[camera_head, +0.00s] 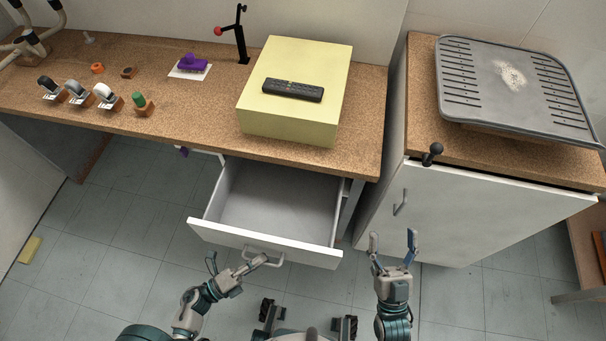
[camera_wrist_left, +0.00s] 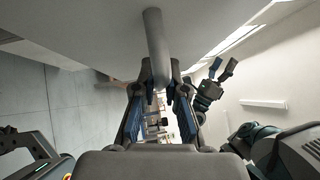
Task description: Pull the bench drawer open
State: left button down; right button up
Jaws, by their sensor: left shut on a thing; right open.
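The bench drawer (camera_head: 275,200) is pulled out from under the bench, and its empty grey inside shows. Its white front (camera_head: 215,232) carries a bar handle (camera_head: 275,261). My left gripper (camera_head: 248,264) is at this handle. In the left wrist view the handle bar (camera_wrist_left: 153,40) runs down between the fingers of my left gripper (camera_wrist_left: 160,85), which are shut on it.
The cork-topped bench (camera_head: 200,118) bears a yellow box (camera_head: 290,120) with a black remote (camera_head: 292,90), and several small items at left. A white cabinet (camera_head: 460,210) with a grey tray (camera_head: 510,85) on top stands at right.

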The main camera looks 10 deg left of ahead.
pick_arm(q)
jog(key=shift+s+d+f, duration=0.1)
jog(key=shift+s+f, duration=0.05)
jog(key=shift+s, duration=0.75)
jog(key=shift+s+d+f, duration=0.1)
jog(key=shift+s+f, duration=0.05)
jog(key=shift+s, duration=0.7)
jog(key=c, duration=1.2)
grip_release()
jog(key=o, duration=0.7)
jog(key=shift+w+d+r, duration=0.2)
pick_arm(e)
jog(key=shift+d+r, duration=0.15)
jog(key=shift+d, duration=0.25)
pick_arm(q)
jog(key=shift+a, duration=0.15)
pick_arm(e)
jog(key=shift+a, duration=0.1)
pick_arm(q)
jog(key=v, duration=0.6)
jog(key=shift+a+r, duration=0.1)
jog(key=shift+a, duration=0.15)
pick_arm(e)
jog(key=shift+w+a+f, duration=0.1)
jog(key=shift+a+f, duration=0.15)
jog(key=shift+f, duration=0.15)
